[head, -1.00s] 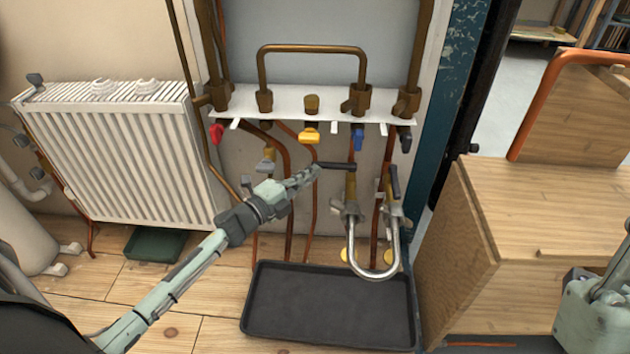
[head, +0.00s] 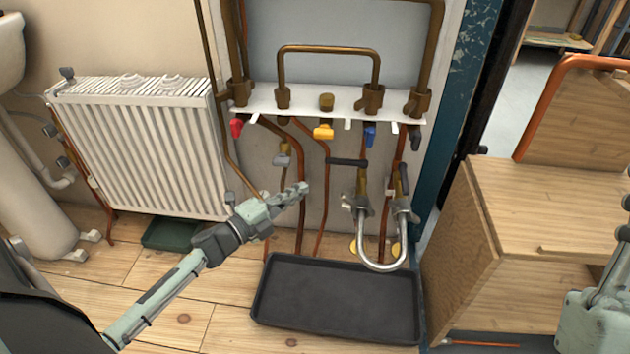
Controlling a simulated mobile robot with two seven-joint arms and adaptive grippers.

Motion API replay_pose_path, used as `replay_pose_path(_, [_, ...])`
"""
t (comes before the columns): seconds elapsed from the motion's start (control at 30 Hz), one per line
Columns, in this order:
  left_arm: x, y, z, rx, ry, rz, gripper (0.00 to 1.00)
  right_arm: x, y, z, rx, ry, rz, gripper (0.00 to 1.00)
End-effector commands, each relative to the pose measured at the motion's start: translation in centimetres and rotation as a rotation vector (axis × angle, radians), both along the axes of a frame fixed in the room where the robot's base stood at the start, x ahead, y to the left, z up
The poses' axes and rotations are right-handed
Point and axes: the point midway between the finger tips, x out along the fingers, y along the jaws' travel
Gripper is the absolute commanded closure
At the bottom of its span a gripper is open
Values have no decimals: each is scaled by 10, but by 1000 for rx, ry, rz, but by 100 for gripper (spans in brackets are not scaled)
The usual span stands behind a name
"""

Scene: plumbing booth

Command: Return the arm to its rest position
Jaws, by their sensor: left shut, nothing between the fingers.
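My left arm comes in from the lower left. My left gripper (head: 299,190) is shut and empty, in front of the wall pipes. It is apart from the black valve handle (head: 347,162), which stands out sideways to its upper right. My right arm shows only in part at the right edge, and its fingers are out of view.
A white radiator (head: 145,150) is on the left. A white board (head: 300,106) carries red, yellow, blue and black valve handles. A braided U-shaped hose (head: 378,266) hangs over a black tray (head: 338,305). A wooden cabinet (head: 540,215) stands at the right.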

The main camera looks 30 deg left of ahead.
Motion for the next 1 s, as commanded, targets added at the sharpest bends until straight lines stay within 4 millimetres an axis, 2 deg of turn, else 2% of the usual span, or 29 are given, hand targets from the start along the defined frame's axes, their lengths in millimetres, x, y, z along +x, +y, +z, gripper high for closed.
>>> replay_pose_path(0.13, [-19, 7, 0, 2, 2, 0, 100, 3, 2, -2, -9, 27, 3, 100])
replay_pose_path(0.43, [-26, 10, 1, -2, -2, -1, 100, 5, 3, -3, -13, 39, 3, 100])
replay_pose_path(0.57, [-26, -11, 13, -64, -19, -24, 100, 5, 3, -3, -13, 38, 3, 100])
replay_pose_path(0.67, [-29, -53, 42, -205, -52, -73, 100, 5, 3, -3, -13, 38, 3, 100])
replay_pose_path(0.77, [-40, -107, 89, -419, -90, -149, 100, 5, 3, -3, -13, 38, 3, 100])
replay_pose_path(0.8, [-46, -129, 112, -516, -105, -185, 100, 5, 3, -3, -13, 38, 3, 100])
replay_pose_path(0.87, [-58, -157, 146, -663, -125, -241, 100, 5, 3, -3, -13, 38, 3, 100])
replay_pose_path(0.9, [-67, -174, 170, -762, -137, -281, 100, 5, 3, -3, -13, 38, 3, 100])
replay_pose_path(1.0, [-90, -204, 225, -989, -155, -375, 100, 5, 3, -3, -12, 37, 3, 100])
